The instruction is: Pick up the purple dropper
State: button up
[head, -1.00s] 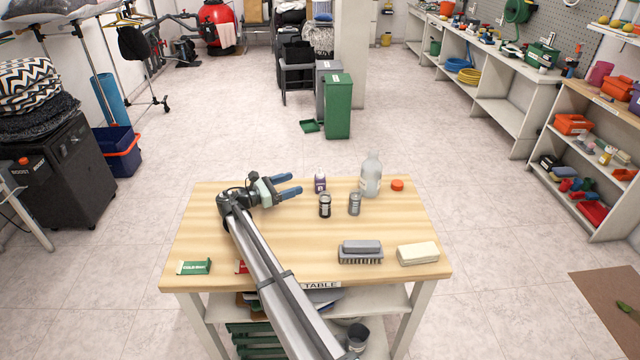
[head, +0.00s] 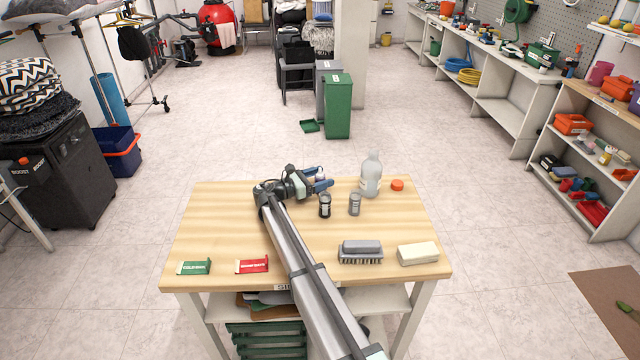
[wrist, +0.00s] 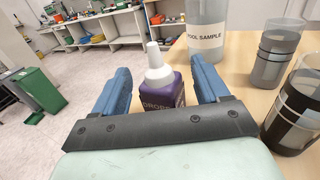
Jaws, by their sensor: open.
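The purple dropper (wrist: 165,92) is a small bottle with a purple label and a white pointed cap. In the wrist view it stands upright between the two blue fingers of my gripper (wrist: 160,85), with a visible gap on each side. In the head view my gripper (head: 319,182) is at the back middle of the table and hides most of the dropper; only a bit of its pale top (head: 320,175) seems to show.
A clear sample bottle (head: 371,178) with an orange cap (head: 397,185) beside it stands right of the gripper. A brush (head: 361,252), a pale block (head: 418,254) and green and red packets (head: 194,267) (head: 252,266) lie along the table's front.

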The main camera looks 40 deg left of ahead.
jog(key=shift+x, duration=0.85)
jog(key=shift+c, duration=0.4)
jog(key=c, duration=0.9)
jog(key=shift+r, duration=0.15)
